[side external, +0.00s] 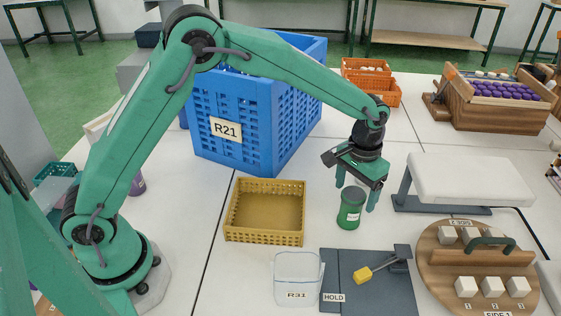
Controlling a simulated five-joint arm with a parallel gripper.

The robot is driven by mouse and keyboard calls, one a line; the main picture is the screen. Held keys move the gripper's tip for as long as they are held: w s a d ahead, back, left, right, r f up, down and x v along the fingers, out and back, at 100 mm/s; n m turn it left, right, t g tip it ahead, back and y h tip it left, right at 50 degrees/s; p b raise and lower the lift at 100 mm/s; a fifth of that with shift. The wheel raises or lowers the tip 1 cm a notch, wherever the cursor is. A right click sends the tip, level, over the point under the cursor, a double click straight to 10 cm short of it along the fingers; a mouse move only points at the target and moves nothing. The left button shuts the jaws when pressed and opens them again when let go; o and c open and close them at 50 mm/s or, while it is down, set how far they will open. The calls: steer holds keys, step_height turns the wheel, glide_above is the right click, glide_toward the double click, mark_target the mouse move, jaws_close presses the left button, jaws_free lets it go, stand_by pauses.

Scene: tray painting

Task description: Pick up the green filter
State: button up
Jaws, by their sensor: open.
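The green filter (351,208), which I take to be the green cylinder with a pale label, stands upright on the white table. My gripper (356,196) points down right over it, with its fingers apart. One finger shows to the left of the cylinder's top and the other to its right. The jaws are open and do not hold it. From this one view I cannot tell whether either finger touches it.
A yellow basket (264,237) stands to the left. A clear container (297,292) and a grey board (385,290) with a yellow-ended tool lie in front. A white padded stand (470,180) is close on the right, beyond a round wooden board (440,290). A blue crate (235,150) stands behind.

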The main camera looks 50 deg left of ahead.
mark_target(351, 206)
steer(key=shift+f, duration=0.15)
steer(key=shift+s+f, duration=0.2)
steer(key=shift+f, duration=2.3)
steer(key=shift+c, duration=0.5)
steer(key=c, duration=1)
